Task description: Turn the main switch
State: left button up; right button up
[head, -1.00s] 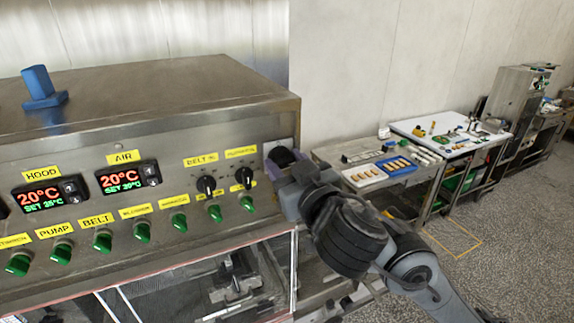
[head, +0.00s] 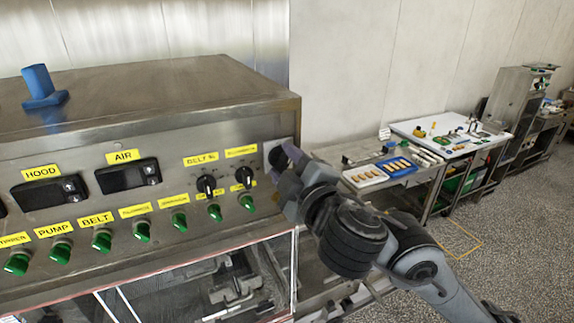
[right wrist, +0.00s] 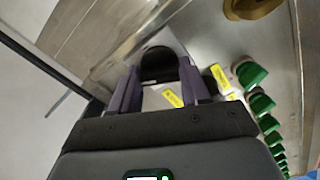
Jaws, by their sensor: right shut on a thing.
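The main switch (head: 277,156) is a black knob on a pale plate at the right end of the steel control panel (head: 170,135). My right gripper (head: 286,163) reaches it from the right, its purple-grey fingers shut on the knob. In the right wrist view the black knob (right wrist: 158,64) sits between the two fingertips of the gripper (right wrist: 160,82). The fingers partly cover the knob, so its exact pointing angle is hard to tell. The HOOD display (head: 48,192) and AIR display (head: 127,176) are dark. My left gripper is not in view.
Two smaller black knobs (head: 206,186) and a row of green knobs (head: 142,232) lie left of the switch. A blue object (head: 42,88) stands on the cabinet top. A table with trays (head: 398,165) stands farther right.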

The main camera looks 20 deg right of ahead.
jog(key=n, duration=0.4)
jog(key=shift+n, duration=0.8)
jog(key=o, duration=1)
jog(key=shift+s, duration=0.1)
jog(key=s+p, duration=0.1)
jog(key=s, duration=0.2)
jog(key=s+p, duration=0.2)
jog(key=s, duration=0.2)
jog(key=s+p, duration=0.1)
jog(key=s, duration=0.2)
jog(key=shift+s+d+p, duration=0.25)
jog(key=shift+p, duration=0.05)
